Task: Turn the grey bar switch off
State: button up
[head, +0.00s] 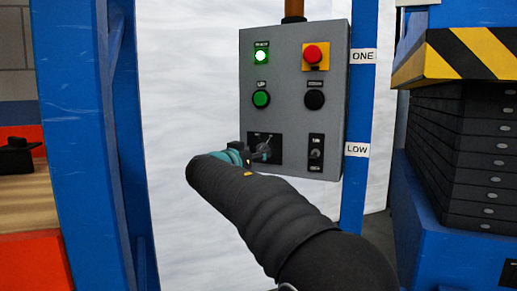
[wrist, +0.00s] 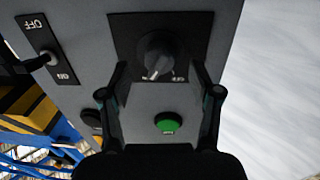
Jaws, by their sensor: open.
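The grey bar switch is a dark rotary knob with a grey bar (wrist: 158,62) on a square black plate (wrist: 122,28). It sits at the panel's lower left in the head view, where my gripper (head: 250,156) partly hides the knob (head: 264,149). The wrist view sees the panel upside down. There the bar is tilted, its end toward the lower left, near small markings too small to read surely. My gripper (wrist: 158,76) is open, one finger to each side of the knob. I cannot tell whether either finger touches it.
The grey panel (head: 285,120) also bears a lit green lamp (head: 261,54), a red button (head: 312,54), a green button (head: 261,99), a black button (head: 314,99) and a toggle switch (head: 316,154) close beside the knob. Blue posts (head: 85,130) stand left; a weight stack (head: 460,150) stands right.

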jog(key=shift+x, duration=1.3)
jog(key=c, duration=1.1)
jog(key=shift+c, duration=0.2)
jog(key=shift+f+n+b, duration=0.2)
jog(key=shift+n+b, duration=0.7)
jog(key=shift+n, duration=0.1)
jog(key=n+b, duration=0.2)
jog(key=n, duration=0.1)
jog(key=shift+n, duration=0.3)
jog(key=n+t+b, duration=0.1)
jog(key=n+b, duration=0.1)
jog(key=n, duration=0.4)
jog(key=shift+d+r+n, duration=0.1)
jog(key=shift+r+n, duration=0.05)
jog(key=shift+n, duration=0.15)
